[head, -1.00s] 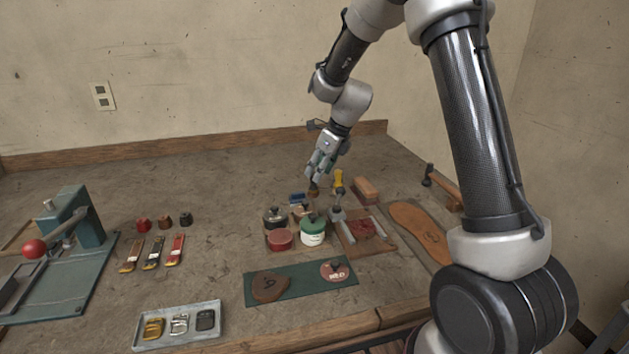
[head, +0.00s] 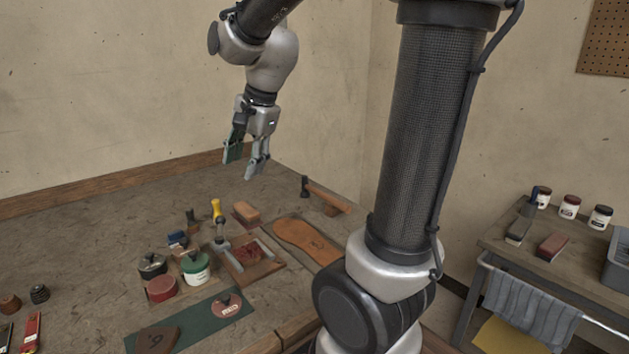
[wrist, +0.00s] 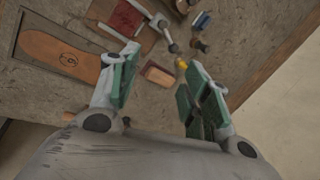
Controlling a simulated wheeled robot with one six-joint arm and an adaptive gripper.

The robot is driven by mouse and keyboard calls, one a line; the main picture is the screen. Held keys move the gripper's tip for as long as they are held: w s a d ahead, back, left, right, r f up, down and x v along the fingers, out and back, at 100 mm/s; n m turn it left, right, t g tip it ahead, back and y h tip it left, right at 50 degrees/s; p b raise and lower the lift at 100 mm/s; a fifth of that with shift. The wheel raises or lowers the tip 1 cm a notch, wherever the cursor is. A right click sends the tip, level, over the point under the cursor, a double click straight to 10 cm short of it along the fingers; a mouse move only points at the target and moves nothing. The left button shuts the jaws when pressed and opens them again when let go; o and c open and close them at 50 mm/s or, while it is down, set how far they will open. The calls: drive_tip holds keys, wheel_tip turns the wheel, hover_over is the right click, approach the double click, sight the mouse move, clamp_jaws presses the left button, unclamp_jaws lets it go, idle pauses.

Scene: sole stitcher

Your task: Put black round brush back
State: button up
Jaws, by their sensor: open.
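My gripper (head: 245,166) is open and empty, raised above the back of the bench; its green-padded fingers show apart in the wrist view (wrist: 160,62). A small dark upright piece (head: 191,217), possibly the black round brush, stands left of a yellow-handled tool; a similar dark piece (wrist: 200,46) shows beyond the fingers in the wrist view. A black round object with a knob (head: 152,264) sits beside the red tin (head: 161,289) and green-lidded jar (head: 196,267). I cannot tell for sure which is the brush. My gripper touches none of them.
A tan block (head: 246,213), a leather sole (head: 305,240) and a hammer (head: 328,197) lie on the right of the bench. A side cart (head: 500,250) with jars, brushes and a grey bin stands at right. The bench's back left is clear.

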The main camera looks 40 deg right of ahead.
drive_tip(key=s+d+n+h, duration=0.1)
drive_tip(key=s+d+n, duration=0.1)
drive_tip(key=s+n, duration=0.4)
drive_tip(key=s+d+n+h, duration=0.1)
drive_tip(key=s+d+n, duration=0.2)
drive_tip(key=s+n, duration=0.4)
drive_tip(key=s, duration=0.5)
drive_tip(key=shift+s+d+n, duration=0.25)
drive_tip(key=shift+n, duration=0.05)
